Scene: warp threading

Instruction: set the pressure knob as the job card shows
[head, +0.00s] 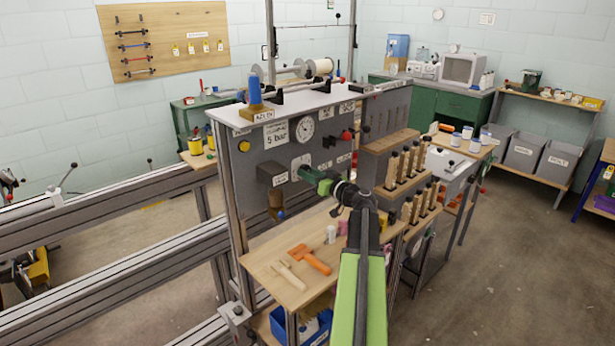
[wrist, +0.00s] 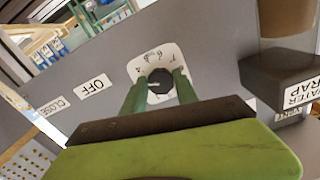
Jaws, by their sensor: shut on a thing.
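The pressure knob (wrist: 160,82) is a dark round knob on a white scale plate (wrist: 150,58) with small numerals around it. The green fingers of my gripper (wrist: 159,88) are on either side of the knob, shut on it. In the head view my gripper (head: 306,174) reaches the grey panel (head: 252,168) and hides most of the knob. The job card (head: 276,135) on the panel reads "5 bar" in large print. A round pressure gauge (head: 303,127) is right of the card; its reading is too small to tell. The knob's exact setting is unclear.
Left of and below the knob is the water trap (head: 275,206), which in the wrist view stands at the right (wrist: 287,65). A red handle (head: 346,135) is to the right. Below is a wooden shelf (head: 262,262) with an orange tool (head: 309,259). Wooden racks (head: 390,143) stand close right.

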